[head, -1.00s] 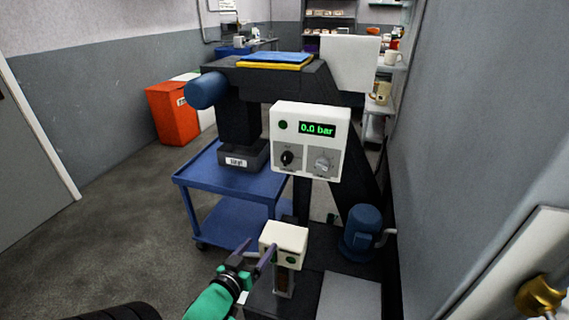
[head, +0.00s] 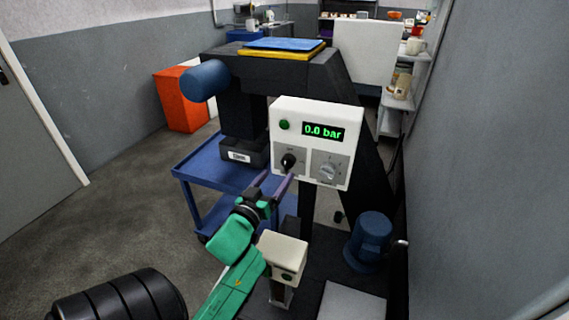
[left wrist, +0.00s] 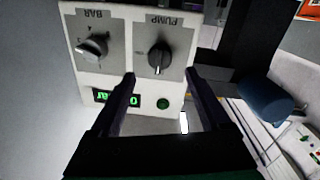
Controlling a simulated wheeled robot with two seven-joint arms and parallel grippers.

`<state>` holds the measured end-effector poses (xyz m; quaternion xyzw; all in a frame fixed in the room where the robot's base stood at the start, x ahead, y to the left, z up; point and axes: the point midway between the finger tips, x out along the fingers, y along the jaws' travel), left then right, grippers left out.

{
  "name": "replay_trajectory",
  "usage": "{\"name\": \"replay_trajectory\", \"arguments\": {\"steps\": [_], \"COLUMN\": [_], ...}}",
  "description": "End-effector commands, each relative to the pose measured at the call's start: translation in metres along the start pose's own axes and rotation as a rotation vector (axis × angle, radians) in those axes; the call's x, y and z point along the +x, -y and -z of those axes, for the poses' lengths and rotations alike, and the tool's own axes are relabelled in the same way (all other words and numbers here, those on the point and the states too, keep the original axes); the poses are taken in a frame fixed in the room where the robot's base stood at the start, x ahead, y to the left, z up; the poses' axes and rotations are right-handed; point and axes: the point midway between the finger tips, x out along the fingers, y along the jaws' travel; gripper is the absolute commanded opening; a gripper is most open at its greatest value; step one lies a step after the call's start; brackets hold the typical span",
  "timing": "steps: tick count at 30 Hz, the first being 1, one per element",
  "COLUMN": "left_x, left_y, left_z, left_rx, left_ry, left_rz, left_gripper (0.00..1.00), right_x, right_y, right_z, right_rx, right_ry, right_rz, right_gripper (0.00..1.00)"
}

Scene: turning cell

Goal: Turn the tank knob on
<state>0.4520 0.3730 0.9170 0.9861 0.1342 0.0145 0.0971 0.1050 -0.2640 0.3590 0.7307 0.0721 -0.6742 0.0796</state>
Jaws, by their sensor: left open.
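A white control box (head: 335,112) on the dark press frame shows "0.0 bar" in green. It carries a black knob (head: 289,162) on the left and a lighter grey knob (head: 327,171) on the right. In the left wrist view, the box is upside down; the black knob (left wrist: 159,57) is labelled PUMP and the grey knob (left wrist: 92,48) BAR. I see no label reading "tank". My left gripper (head: 279,182) is open, its fingertips just below the black knob. In the wrist view the fingertips (left wrist: 161,78) are spread to either side, apart from it. My right gripper is not in view.
A blue cart (head: 203,172) stands left of the press. A grey wall (head: 490,180) closes off the right.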

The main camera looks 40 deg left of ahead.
Motion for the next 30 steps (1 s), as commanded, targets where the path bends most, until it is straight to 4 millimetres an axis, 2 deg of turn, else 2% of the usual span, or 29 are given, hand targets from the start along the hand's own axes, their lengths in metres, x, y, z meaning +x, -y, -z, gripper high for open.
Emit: {"name": "replay_trajectory", "arguments": {"steps": [1,3,7,11,17,20,22,24,30], "left_x": [0.015,0.031,0.053,0.062,0.062,0.062,0.061,0.061,0.061], "left_y": [-0.001,-0.001,0.000,0.000,0.000,0.000,0.000,0.000,0.000], "left_z": [0.003,0.003,0.001,0.000,-0.001,-0.001,-0.001,-0.001,0.000], "left_rx": [0.001,0.001,0.000,-0.001,-0.001,-0.001,-0.001,-0.001,0.009], "left_ry": [-0.004,-0.004,-0.002,0.001,0.001,0.001,0.001,0.001,0.002], "left_rz": [-0.001,-0.001,-0.001,0.000,0.000,0.000,0.000,0.000,0.000], "left_gripper": [0.80,0.80,0.80,0.80,0.80,0.46,0.19,0.00,0.00], "right_x": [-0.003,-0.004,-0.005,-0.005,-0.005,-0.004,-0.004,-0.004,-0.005], "right_y": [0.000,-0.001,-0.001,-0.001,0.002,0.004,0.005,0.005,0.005], "right_z": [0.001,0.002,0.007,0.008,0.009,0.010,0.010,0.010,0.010], "right_rx": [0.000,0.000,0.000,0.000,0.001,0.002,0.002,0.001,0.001], "right_ry": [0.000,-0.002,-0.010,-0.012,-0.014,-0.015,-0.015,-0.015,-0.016], "right_rz": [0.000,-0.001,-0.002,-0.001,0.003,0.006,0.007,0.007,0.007], "right_gripper": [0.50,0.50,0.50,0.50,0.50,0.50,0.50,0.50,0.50]}}
